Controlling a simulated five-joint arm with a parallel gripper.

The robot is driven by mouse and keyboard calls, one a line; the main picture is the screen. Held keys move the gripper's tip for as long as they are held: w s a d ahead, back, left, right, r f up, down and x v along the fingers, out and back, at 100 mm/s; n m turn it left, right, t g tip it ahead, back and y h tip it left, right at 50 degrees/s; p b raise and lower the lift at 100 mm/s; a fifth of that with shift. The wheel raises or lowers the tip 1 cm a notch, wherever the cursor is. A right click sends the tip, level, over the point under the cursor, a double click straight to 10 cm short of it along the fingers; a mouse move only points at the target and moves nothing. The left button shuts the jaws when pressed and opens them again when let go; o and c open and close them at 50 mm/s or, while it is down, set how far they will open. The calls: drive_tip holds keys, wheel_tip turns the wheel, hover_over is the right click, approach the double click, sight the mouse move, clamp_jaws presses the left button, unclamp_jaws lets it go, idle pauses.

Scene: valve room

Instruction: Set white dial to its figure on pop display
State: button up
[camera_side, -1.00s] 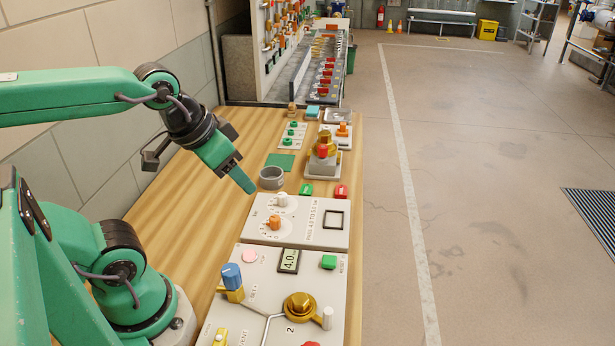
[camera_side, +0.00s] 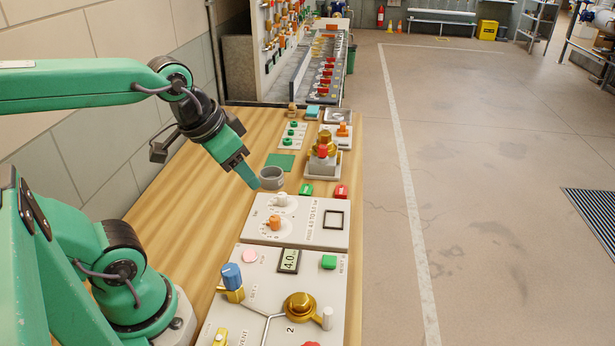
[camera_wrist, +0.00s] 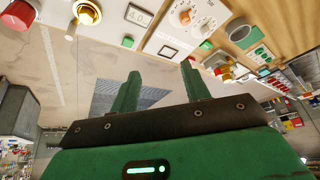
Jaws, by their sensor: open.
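The white dial (camera_side: 281,200) stands on a pale panel (camera_side: 258,236) in the side view, just behind an orange dial (camera_side: 274,223). The figures around the dials are too small to read there. A display (camera_side: 289,260) on the nearer panel reads 4.0; it also shows in the wrist view (camera_wrist: 138,15). I cannot tell whether it is the pop display. My gripper (camera_side: 253,183) is open and empty, above the table to the left of and behind the white dial, apart from it. In the wrist view its fingers (camera_wrist: 160,72) are spread, with the orange dial (camera_wrist: 184,17) beyond them.
A black square outline (camera_side: 335,219) is on the dial panel. A grey cup (camera_side: 271,178), a green block (camera_side: 306,189) and a red block (camera_side: 341,191) stand behind it. The nearer panel has a blue knob (camera_side: 232,276) and a brass valve (camera_side: 300,306). Bare wood lies left.

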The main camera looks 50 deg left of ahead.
drive_tip(key=w+a+f+m+g, duration=0.25)
drive_tip(key=w+a, duration=0.35)
drive_tip(key=w, duration=0.4)
drive_tip(key=m+g, duration=0.2)
drive_tip(key=g, duration=0.1)
approach(282, 194)
drive_tip(key=shift+s+d+t, duration=0.25)
drive_tip(key=shift+s+d, duration=0.05)
drive_tip(key=shift+s, duration=0.05)
drive_tip(key=shift+w+a+f, duration=0.15)
drive_tip(key=shift+a+f, duration=0.1)
drive_tip(key=shift+f, duration=0.2)
drive_tip(key=shift+f, duration=3.85)
drive_tip(key=shift+c, duration=0.3)
drive_tip(key=c, duration=0.9)
